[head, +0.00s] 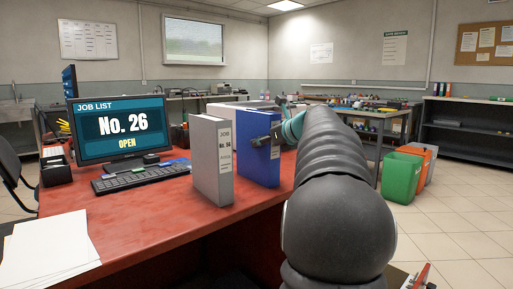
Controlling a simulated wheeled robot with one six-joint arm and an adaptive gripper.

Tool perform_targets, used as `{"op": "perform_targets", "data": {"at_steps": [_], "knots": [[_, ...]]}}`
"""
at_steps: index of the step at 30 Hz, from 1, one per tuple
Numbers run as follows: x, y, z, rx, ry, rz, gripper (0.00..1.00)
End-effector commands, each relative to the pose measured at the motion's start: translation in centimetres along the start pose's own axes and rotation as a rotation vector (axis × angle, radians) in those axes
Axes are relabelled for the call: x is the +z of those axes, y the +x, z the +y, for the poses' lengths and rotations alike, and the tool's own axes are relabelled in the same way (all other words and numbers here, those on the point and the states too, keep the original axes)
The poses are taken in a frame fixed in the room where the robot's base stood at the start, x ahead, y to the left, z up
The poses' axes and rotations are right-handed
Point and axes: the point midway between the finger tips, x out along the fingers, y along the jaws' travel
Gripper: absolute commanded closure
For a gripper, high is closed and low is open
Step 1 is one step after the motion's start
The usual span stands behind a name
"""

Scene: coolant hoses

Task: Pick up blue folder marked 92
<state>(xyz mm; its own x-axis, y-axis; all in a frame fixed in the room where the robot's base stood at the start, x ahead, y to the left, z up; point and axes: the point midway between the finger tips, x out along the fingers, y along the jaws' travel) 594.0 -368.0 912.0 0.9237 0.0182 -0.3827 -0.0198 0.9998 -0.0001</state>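A blue folder (252,160) stands upright on the red desk, just right of a grey folder. A pale label shows on its spine, partly covered by my gripper, and I cannot read its number. My gripper (273,135) is at the blue folder's upper right part, with a dark finger in front of the spine. My dark arm reaches in from the lower right. The far side of the gripper is hidden, so I cannot tell whether it is closed on the folder.
The grey folder (212,165) stands close to the left of the blue one. A monitor (118,128) reading "No. 26 OPEN" and a keyboard (140,178) are further left. White papers (45,250) lie at the front left. The red desk's (150,225) front middle is clear.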

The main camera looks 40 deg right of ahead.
Motion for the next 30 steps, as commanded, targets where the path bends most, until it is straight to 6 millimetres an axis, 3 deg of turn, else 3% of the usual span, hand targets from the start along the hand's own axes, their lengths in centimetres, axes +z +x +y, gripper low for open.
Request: {"op": "perform_targets", "data": {"at_steps": [1, 3, 4, 16, 23, 30], "knots": [[0.0, 0.0, 0.0, 0.0, 0.0, 0.0, 0.81], [0.0, 0.0, 0.0, 0.0, 0.0, 0.0, 0.99], [0.0, 0.0, 0.0, 0.0, 0.0, 0.0, 1.0], [0.8, -0.3, 0.0, 0.0, -0.001, -0.002, 1.0], [4.0, -1.6, 0.0, -0.001, -0.003, -0.003, 1.0], [7.2, -1.9, -5.0, -0.003, 0.0, -0.001, 1.0]]}}
